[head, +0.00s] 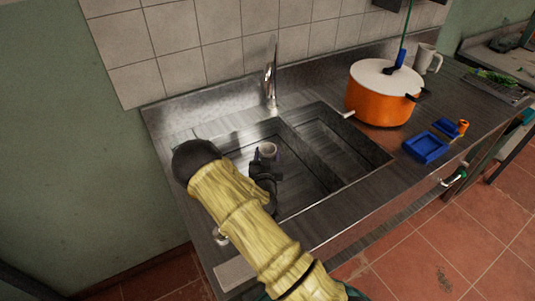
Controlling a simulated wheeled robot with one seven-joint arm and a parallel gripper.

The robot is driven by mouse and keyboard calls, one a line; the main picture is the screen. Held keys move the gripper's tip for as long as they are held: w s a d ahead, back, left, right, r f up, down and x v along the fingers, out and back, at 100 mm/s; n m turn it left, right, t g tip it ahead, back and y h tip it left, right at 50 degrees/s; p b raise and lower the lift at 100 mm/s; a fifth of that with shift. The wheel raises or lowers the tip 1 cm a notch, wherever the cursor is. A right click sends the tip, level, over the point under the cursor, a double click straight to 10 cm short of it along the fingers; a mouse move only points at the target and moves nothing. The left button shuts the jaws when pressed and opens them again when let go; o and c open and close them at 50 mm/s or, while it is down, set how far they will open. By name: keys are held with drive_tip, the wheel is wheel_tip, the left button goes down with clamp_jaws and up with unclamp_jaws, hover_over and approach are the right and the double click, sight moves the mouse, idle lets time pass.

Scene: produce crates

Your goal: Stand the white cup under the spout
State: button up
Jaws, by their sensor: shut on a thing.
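The white cup (268,149) is upright at the sink, over the left basin. My gripper (267,158) is shut on it from the near side, with dark fingers at either side of the cup. The cup's lower part is hidden by my gripper. The metal tap with its spout (270,82) stands at the back of the sink, beyond the cup in the picture. I cannot tell whether the cup touches the basin floor or hangs above it.
A steel counter holds the sink (345,165). On its right are an orange pot with a white lid (375,104), a grey-white mug (427,58), a blue tray (425,147) and a small orange item (463,127). The tiled wall (185,45) rises behind the tap.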

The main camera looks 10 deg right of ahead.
drive_tip(key=shift+f+b, duration=0.4)
drive_tip(key=shift+f, duration=0.15)
drive_tip(key=o, duration=1.3)
drive_tip(key=shift+r+b, duration=0.4)
drive_tip(key=shift+r, duration=4.6)
